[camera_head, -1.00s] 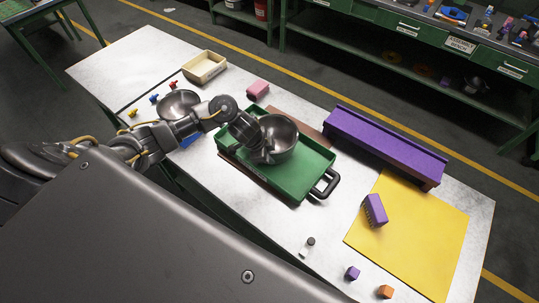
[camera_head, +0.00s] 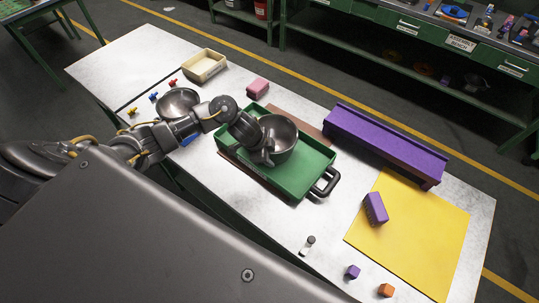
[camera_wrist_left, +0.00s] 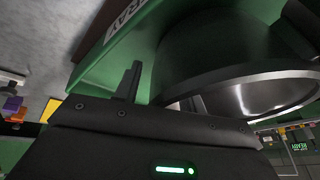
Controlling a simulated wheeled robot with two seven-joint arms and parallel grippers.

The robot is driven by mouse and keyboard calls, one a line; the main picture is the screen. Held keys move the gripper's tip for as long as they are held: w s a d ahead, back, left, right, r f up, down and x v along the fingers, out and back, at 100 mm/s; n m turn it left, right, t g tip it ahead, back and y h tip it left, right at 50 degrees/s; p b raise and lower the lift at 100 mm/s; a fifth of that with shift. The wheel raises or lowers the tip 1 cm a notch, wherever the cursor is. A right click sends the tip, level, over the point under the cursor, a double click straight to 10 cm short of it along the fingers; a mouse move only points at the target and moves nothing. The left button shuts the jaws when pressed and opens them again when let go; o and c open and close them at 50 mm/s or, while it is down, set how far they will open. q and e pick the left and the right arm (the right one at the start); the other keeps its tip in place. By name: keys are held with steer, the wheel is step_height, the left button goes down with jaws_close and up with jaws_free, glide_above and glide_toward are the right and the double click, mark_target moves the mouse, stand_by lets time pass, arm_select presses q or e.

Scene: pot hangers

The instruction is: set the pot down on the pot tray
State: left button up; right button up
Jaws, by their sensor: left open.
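The pot (camera_head: 283,138), a round grey metal bowl, sits in the green pot tray (camera_head: 312,177) in the middle of the table. My left gripper (camera_head: 267,154) is open at the pot's near left side. In the left wrist view the pot (camera_wrist_left: 225,48) fills the upper right, with its shiny rim towards the camera. The two fingers (camera_wrist_left: 163,92) stand apart close to the rim; whether either touches it I cannot tell. The green tray (camera_wrist_left: 95,68) with its label shows beside the pot. The right gripper is out of view.
A second metal bowl (camera_head: 178,101) and a cream bin (camera_head: 204,66) stand left. A pink block (camera_head: 258,88) lies behind the tray. A long purple rack (camera_head: 385,143) and a yellow mat (camera_head: 425,225) with a purple block (camera_head: 376,208) are right.

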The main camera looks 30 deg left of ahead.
arm_select(q)
steer(key=shift+s, duration=0.1)
steer(key=w+d+p+v, duration=0.1)
steer(key=p+v, duration=0.2)
steer(key=v, duration=0.7)
steer(key=w+d+r+p+v, duration=0.1)
steer(key=p+v, duration=0.2)
steer(key=v, duration=0.7)
steer(key=shift+w+d+r, duration=0.25)
steer(key=shift+w, duration=0.15)
